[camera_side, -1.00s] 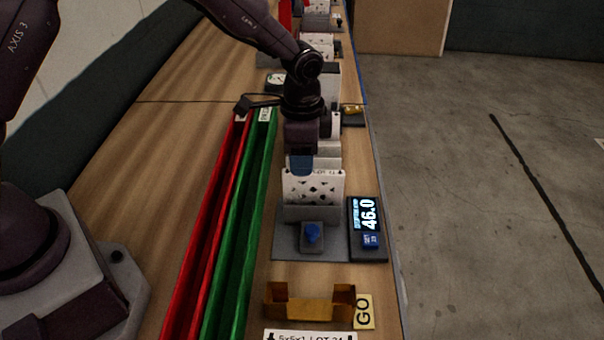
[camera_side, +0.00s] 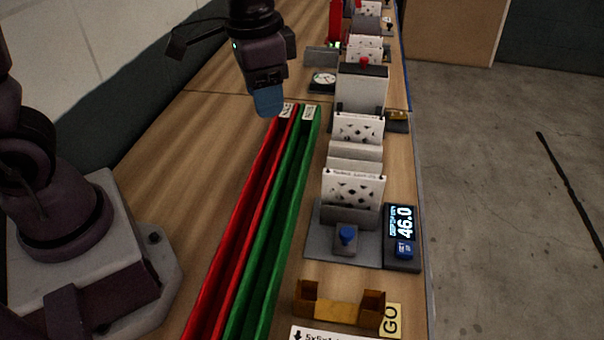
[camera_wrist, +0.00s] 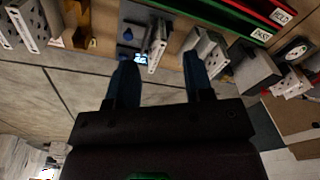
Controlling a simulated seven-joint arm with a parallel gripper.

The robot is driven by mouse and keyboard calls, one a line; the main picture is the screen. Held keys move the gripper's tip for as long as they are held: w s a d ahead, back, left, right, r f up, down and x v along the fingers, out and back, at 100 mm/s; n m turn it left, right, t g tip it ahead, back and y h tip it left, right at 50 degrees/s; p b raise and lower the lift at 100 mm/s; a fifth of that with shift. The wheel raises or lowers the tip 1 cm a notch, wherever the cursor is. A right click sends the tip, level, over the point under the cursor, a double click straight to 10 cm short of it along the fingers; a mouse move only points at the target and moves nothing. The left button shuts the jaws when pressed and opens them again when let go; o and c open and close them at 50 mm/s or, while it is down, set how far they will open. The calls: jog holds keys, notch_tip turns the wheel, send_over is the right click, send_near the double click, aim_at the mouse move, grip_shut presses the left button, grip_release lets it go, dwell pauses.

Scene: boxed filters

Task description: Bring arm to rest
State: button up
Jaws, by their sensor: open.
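My gripper (camera_side: 268,101) hangs in the air above the far end of the red and green channels in the side view, left of the row of boxed filters. In the wrist view my gripper (camera_wrist: 158,75) shows two blue fingers spread apart with nothing between them. White patterned filters (camera_side: 352,190) stand upright in grey holders on the right of the bench. The nearest one also shows in the wrist view (camera_wrist: 156,45), beyond the fingertips.
The red channel (camera_side: 245,215) and green channel (camera_side: 275,225) run along the bench. A brass cradle (camera_side: 340,308) with a GO tag stands in front. Bare wood (camera_side: 195,150) lies left of the channels.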

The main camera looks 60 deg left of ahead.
jog(key=s+a+r+n+t, duration=0.3)
jog(key=s+r, duration=0.3)
jog(key=s, duration=0.5)
jog(key=shift+a+r+t, duration=0.3)
jog(key=shift+a+t, duration=0.05)
jog(key=shift+t, duration=0.15)
jog(key=shift+s+a+r+t, duration=0.1)
jog(key=shift+s+r+t, duration=0.15)
jog(key=shift+r, duration=0.3)
